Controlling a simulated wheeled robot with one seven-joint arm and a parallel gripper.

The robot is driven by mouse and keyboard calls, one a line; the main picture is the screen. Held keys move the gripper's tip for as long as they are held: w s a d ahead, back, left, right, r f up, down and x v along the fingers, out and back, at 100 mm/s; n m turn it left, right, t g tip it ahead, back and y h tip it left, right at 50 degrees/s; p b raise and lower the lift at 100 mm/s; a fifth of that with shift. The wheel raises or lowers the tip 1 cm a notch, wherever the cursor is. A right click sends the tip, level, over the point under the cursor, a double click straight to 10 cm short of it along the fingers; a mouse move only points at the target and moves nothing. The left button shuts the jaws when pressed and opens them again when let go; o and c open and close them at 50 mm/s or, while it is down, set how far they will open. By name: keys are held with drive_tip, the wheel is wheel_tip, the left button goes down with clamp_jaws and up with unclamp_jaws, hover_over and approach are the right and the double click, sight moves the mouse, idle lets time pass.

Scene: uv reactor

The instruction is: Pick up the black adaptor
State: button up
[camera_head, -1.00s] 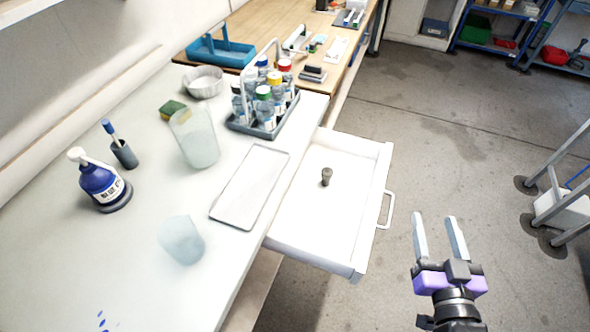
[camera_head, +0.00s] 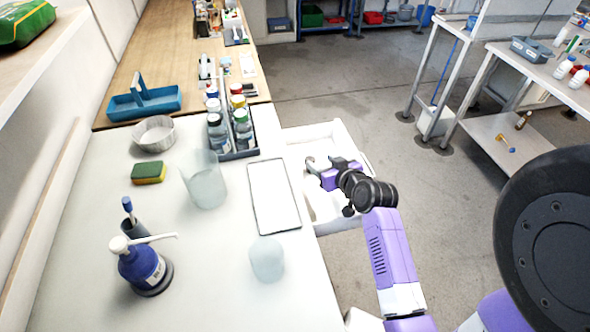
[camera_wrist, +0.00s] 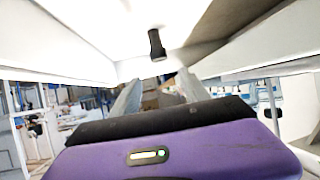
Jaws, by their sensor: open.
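The black adaptor (camera_wrist: 157,44) shows in the wrist view as a small dark stub against the white drawer (camera_wrist: 60,42), above and between my fingers in the picture. In the head view the open drawer (camera_head: 350,140) sticks out from the bench's right side, and I cannot make out the adaptor there; my gripper and wrist cover much of the drawer. My gripper (camera_head: 323,163) is over the drawer. Its two fingers are apart and empty, as the wrist view also shows (camera_wrist: 158,92). The adaptor is clear of both fingertips.
A shallow white tray (camera_head: 274,197) and a translucent cup (camera_head: 267,260) lie on the bench left of the drawer. A rack of bottles (camera_head: 243,152) stands behind the tray. A translucent beaker (camera_head: 205,183) is farther left. Open floor lies right of the drawer.

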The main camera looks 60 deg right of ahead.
sight(308, 157)
drive_tip(key=shift+n, duration=0.3)
drive_tip(key=x, duration=0.3)
drive_tip(key=p+x, duration=0.1)
drive_tip(key=x, duration=0.2)
drive_tip(key=shift+w+f, duration=0.15)
drive_tip(key=shift+f, duration=0.35)
drive_tip(key=shift+f+p+x, duration=0.15)
drive_tip(key=shift+p+x, duration=0.15)
drive_tip(key=shift+x, duration=1.05)
drive_tip(key=shift+f+p+x, duration=0.2)
drive_tip(key=shift+p+x, duration=0.05)
drive_tip(key=shift+x, duration=1.1)
drive_tip(key=shift+a, duration=0.1)
clamp_jaws()
